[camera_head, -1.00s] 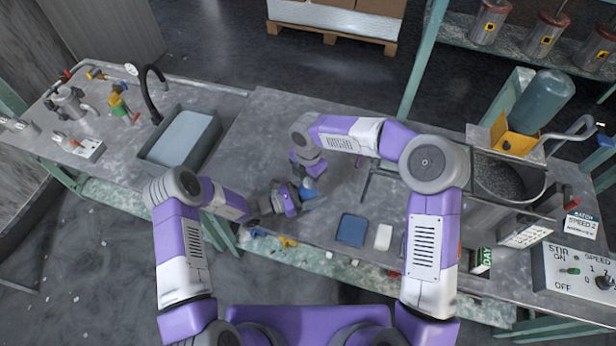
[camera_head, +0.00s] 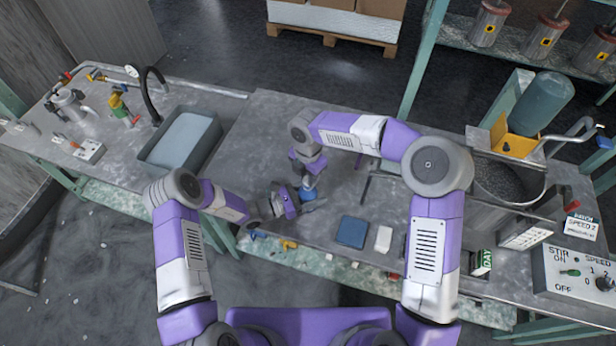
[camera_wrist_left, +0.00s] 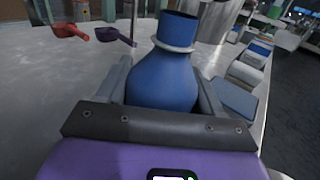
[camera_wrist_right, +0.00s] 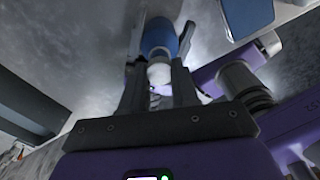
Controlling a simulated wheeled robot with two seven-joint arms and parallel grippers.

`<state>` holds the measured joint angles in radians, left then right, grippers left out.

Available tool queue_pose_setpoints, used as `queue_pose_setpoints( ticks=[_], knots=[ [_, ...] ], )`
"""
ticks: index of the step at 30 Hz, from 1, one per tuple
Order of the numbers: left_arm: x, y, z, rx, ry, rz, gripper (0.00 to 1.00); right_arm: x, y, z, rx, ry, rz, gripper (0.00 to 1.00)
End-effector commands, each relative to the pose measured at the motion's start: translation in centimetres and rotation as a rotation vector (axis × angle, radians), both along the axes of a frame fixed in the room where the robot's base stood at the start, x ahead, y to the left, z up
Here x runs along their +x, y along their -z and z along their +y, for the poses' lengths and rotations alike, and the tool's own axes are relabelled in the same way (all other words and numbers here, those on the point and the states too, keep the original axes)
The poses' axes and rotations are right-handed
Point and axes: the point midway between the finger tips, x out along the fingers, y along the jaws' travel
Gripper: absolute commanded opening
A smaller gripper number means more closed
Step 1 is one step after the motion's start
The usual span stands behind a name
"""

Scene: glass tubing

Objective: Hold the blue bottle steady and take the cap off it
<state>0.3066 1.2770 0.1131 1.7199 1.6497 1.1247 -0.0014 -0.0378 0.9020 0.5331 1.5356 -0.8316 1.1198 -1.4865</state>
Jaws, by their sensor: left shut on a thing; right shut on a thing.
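The blue bottle (camera_head: 308,189) stands on the metal table, in front of my right gripper. My left gripper (camera_wrist_left: 168,92) is shut around its body; the left wrist view shows the blue bottle (camera_wrist_left: 163,80) upright, with a pale ring around its neck. No cap and no right fingers show at the neck in that view. My right gripper (camera_wrist_right: 158,72) points down and is shut on a pale round piece, which looks like the cap (camera_wrist_right: 159,73). The blue bottle (camera_wrist_right: 160,37) shows beyond it. The exact gap between cap and neck is hard to tell.
A dark blue flat block (camera_head: 351,231) and a white block (camera_head: 383,239) lie right of the bottle. A grey sink tub (camera_head: 181,140) is at left. Red (camera_wrist_left: 70,31) and purple (camera_wrist_left: 114,36) items lie beyond the bottle.

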Motion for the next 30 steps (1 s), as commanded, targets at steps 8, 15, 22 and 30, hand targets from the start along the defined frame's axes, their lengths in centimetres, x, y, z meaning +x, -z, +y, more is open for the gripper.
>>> queue_pose_setpoints(
  ticks=[8, 15, 22, 30],
  knots=[
    [0.0, 0.1, 0.0, 0.002, 0.0, 0.001, 0.0, 0.0, -0.2, 0.0, 0.0, 0.0, 0.0, 0.0],
    [0.0, 0.1, 0.0, 0.002, 0.0, 0.001, 0.0, 0.1, -1.0, 0.0, 0.0, 0.001, -0.003, 0.0],
    [0.0, 0.1, 0.0, 0.002, 0.0, 0.001, 0.0, 0.0, -3.8, 0.0, 0.0, 0.001, -0.003, 0.0],
    [0.0, 0.1, 0.0, 0.002, 0.0, 0.001, 0.68, 0.0, -4.2, 0.0, 0.0, 0.001, 0.0, 0.0]
  ],
)
